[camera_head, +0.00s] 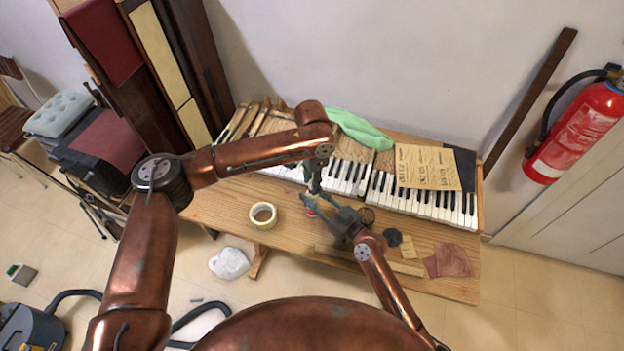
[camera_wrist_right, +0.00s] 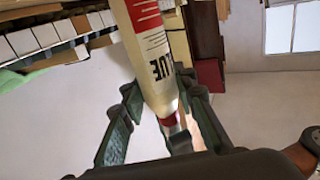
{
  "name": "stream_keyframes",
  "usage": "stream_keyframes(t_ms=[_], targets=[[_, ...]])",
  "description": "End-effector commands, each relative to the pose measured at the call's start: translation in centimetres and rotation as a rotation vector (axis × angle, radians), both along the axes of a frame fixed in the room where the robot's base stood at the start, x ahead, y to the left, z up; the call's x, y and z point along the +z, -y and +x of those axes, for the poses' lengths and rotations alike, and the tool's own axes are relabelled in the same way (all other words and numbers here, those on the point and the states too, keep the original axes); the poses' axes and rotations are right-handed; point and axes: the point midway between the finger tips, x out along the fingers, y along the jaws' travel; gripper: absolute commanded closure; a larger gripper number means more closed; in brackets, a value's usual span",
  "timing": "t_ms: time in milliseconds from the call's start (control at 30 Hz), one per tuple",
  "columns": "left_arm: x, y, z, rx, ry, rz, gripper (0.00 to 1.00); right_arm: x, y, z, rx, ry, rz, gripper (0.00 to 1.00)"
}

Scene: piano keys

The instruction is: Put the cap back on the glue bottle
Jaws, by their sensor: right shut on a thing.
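The glue bottle (camera_wrist_right: 151,52) is white with red and black print. In the right wrist view it lies between the fingers of my right gripper (camera_wrist_right: 160,105), and its near end has a red part (camera_wrist_right: 170,121). My right gripper (camera_head: 330,208) is shut on the bottle above the table; in the head view only a small red and white bit of the bottle (camera_head: 310,204) shows beside it. My left gripper (camera_head: 313,186) points down right by the bottle, behind my right one. Its fingers are too small to read. I cannot make out the cap as a separate thing.
A reddish cloth (camera_head: 449,261) and dark disc (camera_head: 392,237) lie right.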

Motion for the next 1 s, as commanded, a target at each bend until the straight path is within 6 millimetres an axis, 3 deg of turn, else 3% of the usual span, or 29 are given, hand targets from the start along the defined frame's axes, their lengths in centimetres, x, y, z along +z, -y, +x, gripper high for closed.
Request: stream_keyframes(t_ms=[100, 500, 867, 900, 1000], targets=[[0.0, 0.0, -0.01, 0.0, 0.0, 0.0, 0.72, -0.02, 0.01, 0.0, 0.0, 0.0, 0.0, 1.0], [0.03, 0.0, 0.0, 0.0, 0.0, 0.0, 1.0, -0.02, 0.01, 0.0, 0.0, 0.0, 0.0, 1.0], [0.04, -0.02, 0.01, 0.0, 0.001, 0.0, 1.0, -0.02, 0.01, 0.0, 0.0, 0.0, 0.0, 1.0], [0.04, -0.02, 0.01, 0.0, 0.001, 0.0, 0.86, -0.02, 0.01, 0.0, 0.0, 0.0, 0.0, 1.0], [0.04, -0.02, 0.02, 0.0, 0.001, 0.0, 0.79, -0.02, 0.01, -0.01, 0.0, 0.0, 0.0, 1.0]])
